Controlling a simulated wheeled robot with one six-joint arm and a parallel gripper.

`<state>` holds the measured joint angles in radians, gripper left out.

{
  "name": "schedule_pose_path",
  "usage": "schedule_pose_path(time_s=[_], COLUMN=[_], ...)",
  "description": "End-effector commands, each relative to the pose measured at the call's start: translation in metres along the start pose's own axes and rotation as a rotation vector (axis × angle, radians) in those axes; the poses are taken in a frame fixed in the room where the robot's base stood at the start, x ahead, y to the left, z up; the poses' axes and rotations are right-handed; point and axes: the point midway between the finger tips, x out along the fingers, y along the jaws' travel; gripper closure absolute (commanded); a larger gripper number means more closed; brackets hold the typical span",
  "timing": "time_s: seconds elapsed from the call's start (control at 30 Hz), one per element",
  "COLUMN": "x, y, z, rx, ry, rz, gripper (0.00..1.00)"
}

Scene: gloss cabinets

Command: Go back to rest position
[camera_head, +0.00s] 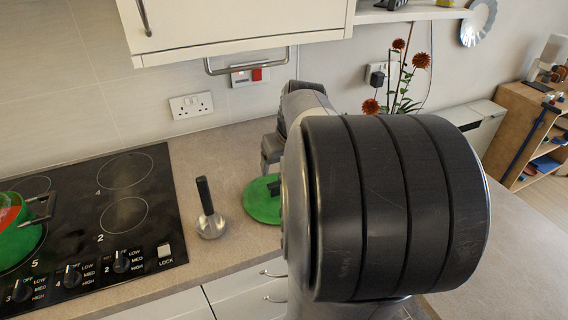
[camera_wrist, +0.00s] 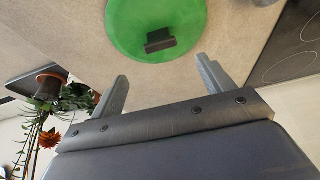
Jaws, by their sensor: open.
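My gripper shows in the wrist view (camera_wrist: 163,88), with its two fingers wide apart and nothing between them. In the head view my arm covers most of the middle and right, and the gripper (camera_head: 270,150) is partly hidden behind it. A green round lid with a dark handle (camera_wrist: 150,22) lies on the counter beyond the fingertips, apart from them. The lid also shows in the head view (camera_head: 258,204), partly covered by my arm.
A black hob (camera_head: 85,215) is at the left with a green pot (camera_head: 18,235) on it. A utensil with a black handle (camera_head: 208,210) stands between hob and lid. A wall cabinet (camera_head: 230,22) hangs above. Red flowers (camera_head: 398,85) stand behind my arm.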

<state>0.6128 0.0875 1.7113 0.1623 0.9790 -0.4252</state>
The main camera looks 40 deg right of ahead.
Motion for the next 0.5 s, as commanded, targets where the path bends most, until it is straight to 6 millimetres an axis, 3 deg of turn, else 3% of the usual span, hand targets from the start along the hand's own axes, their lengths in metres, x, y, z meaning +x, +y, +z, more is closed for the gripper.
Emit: schedule_pose_path(time_s=[0.27, 0.5], x=[0.015, 0.06], y=[0.0, -0.001], z=[0.0, 0.001], rx=[0.0, 0.001], ry=[-0.003, -0.006], rz=[-0.002, -0.003], gripper=[0.24, 0.24])
